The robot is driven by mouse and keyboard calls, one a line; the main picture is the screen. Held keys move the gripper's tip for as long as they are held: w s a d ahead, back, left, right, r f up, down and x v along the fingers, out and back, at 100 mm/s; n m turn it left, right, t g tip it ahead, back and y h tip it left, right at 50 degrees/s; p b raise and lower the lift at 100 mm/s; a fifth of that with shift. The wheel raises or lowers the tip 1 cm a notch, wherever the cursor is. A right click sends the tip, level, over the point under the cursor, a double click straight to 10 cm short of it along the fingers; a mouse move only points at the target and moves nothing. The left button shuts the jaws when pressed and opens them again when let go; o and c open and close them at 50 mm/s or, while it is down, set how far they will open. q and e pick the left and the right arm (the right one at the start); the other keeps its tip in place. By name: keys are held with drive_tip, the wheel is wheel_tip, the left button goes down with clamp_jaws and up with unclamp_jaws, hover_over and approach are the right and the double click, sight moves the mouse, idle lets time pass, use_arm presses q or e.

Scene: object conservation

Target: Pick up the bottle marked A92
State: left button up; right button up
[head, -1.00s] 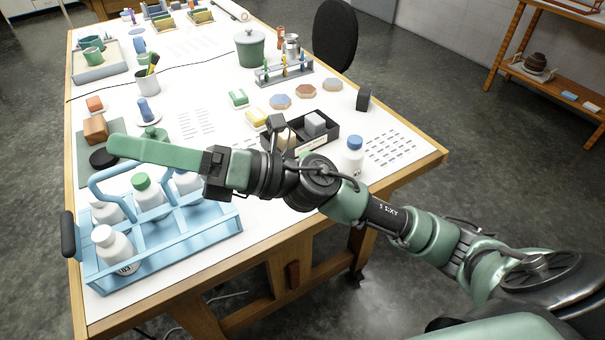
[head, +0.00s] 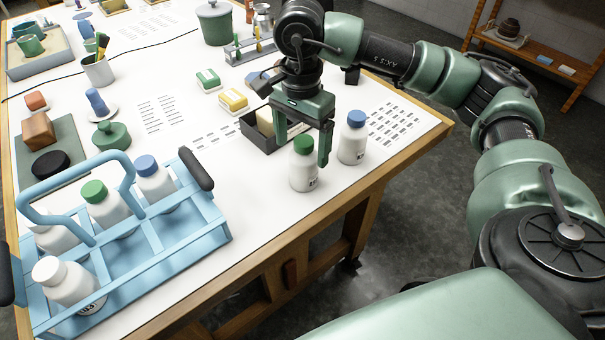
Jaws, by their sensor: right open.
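A white bottle with a green cap (head: 303,173) stands upright on the table near its front edge. Its dark label is turned partly to the right and I cannot read it. My right gripper (head: 304,151) is open and points down, one finger on each side of the green cap. A white bottle with a blue cap (head: 352,145) stands just right of it. The light-blue carrier (head: 192,243) at the left holds several white bottles: a white-capped one (head: 68,287) with an unclear label, a green-capped one (head: 108,208) and a blue-capped one (head: 154,184). My left gripper is not in view.
A black tray (head: 258,137) lies behind the gripper. Yellow (head: 233,99) and green (head: 207,79) blocks, a green stoppered piece (head: 111,136) and a dark pad with a brown block (head: 38,131) stand farther back. The table between carrier and green-capped bottle is clear.

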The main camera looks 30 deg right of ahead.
sight(303, 167)
drive_tip(key=f+p, duration=0.1)
drive_tip(key=f, duration=0.2)
drive_tip(key=f+p, duration=0.1)
drive_tip(key=f, duration=0.2)
drive_tip(key=shift+s+d+f+p, duration=0.1)
drive_tip(key=shift+d+f+p, duration=0.15)
drive_tip(key=shift+p, duration=0.1)
drive_tip(key=shift+a+f, duration=0.1)
drive_tip(key=shift+f, duration=0.2)
drive_tip(key=c, duration=1.6)
drive_tip(key=shift+r, duration=0.1)
